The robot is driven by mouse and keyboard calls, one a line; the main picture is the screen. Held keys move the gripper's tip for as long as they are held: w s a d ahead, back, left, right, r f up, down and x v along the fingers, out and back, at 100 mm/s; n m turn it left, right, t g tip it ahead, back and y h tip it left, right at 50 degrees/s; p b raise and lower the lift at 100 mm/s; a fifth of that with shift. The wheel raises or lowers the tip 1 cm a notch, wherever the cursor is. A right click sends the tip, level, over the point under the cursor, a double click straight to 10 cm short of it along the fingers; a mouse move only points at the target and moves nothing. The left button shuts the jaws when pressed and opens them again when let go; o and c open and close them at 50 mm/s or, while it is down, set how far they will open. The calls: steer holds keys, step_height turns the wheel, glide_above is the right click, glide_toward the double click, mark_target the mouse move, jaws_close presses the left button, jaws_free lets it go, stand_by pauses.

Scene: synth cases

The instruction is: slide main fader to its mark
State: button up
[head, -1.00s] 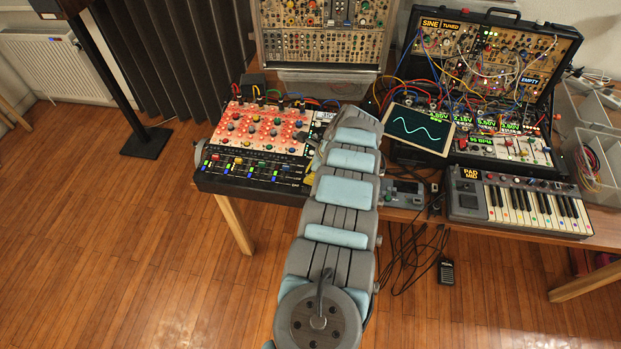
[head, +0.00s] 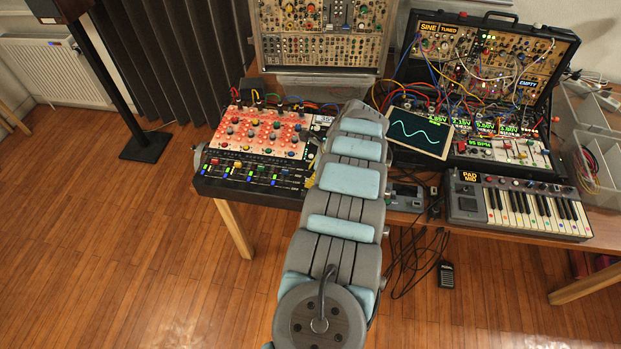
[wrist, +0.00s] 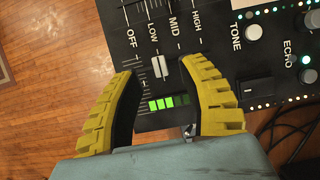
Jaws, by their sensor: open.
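In the wrist view, my gripper (wrist: 160,70) is open, its two yellow fingers apart over a dark panel. A pale fader cap (wrist: 161,67) shows between the fingertips, with a gap on each side. I cannot tell how high the fingers are above it. The words OFF, LOW, MID and HIGH are printed by the fader. I cannot tell which of these is its mark. Green lit bars (wrist: 162,103) lie below the cap. In the head view, my arm hides most of the gripper and this part of the desk.
A TONE knob (wrist: 254,33) and a black switch-like control (wrist: 256,88) are right of the fingers. In the head view, a red-topped mixer (head: 262,122) is left of my arm. A tablet with a wave (head: 420,131) and a keyboard (head: 520,208) are to the right.

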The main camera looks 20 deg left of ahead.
steer(key=v, duration=0.9)
steer(key=shift+r, duration=0.25)
steer(key=shift+f, duration=0.1)
